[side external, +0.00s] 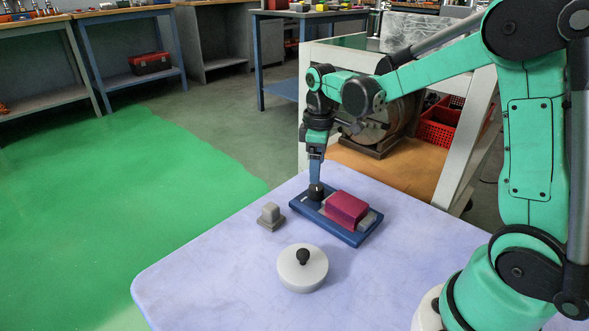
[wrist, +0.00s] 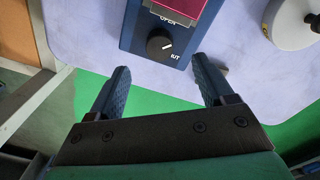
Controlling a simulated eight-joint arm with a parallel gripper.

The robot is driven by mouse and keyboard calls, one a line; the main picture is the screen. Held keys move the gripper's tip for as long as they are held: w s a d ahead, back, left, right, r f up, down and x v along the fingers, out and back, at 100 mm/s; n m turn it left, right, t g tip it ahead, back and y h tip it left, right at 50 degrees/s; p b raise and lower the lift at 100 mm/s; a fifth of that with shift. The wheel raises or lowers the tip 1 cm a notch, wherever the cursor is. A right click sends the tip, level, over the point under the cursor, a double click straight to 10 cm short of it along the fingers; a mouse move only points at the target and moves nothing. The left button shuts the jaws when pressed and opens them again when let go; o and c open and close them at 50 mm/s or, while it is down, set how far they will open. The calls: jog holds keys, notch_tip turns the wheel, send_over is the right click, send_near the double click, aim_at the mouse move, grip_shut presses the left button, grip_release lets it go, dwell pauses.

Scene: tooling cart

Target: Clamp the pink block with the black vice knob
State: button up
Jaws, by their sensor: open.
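The blue vice (side external: 349,236) lies on the pale lavender table, with the pink block (side external: 346,208) lying in it. A grey jaw piece (side external: 367,220) shows at the block's right end. The black vice knob (wrist: 160,44) is at the vice's near end in the wrist view, with a white pointer mark and lettering reading "OPEN" and, partly hidden, "UT". My gripper (wrist: 160,64) is open, its two blue fingers apart on either side of the knob's line. In the side view my gripper (side external: 316,178) points down at the knob; I cannot tell whether it touches.
A white round disc (side external: 302,272) with a black handle stands on the table in front of the vice. A small grey block-shaped piece (side external: 270,215) stands left of the vice. The table's left front is clear. A white-framed cart (side external: 455,150) stands behind the table.

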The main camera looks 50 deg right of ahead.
aim_at(316, 186)
jog(key=shift+d+f, duration=0.1)
jog(key=shift+f, duration=2.65)
grip_shut()
jog(key=m, duration=0.8)
jog(key=shift+m, duration=0.4)
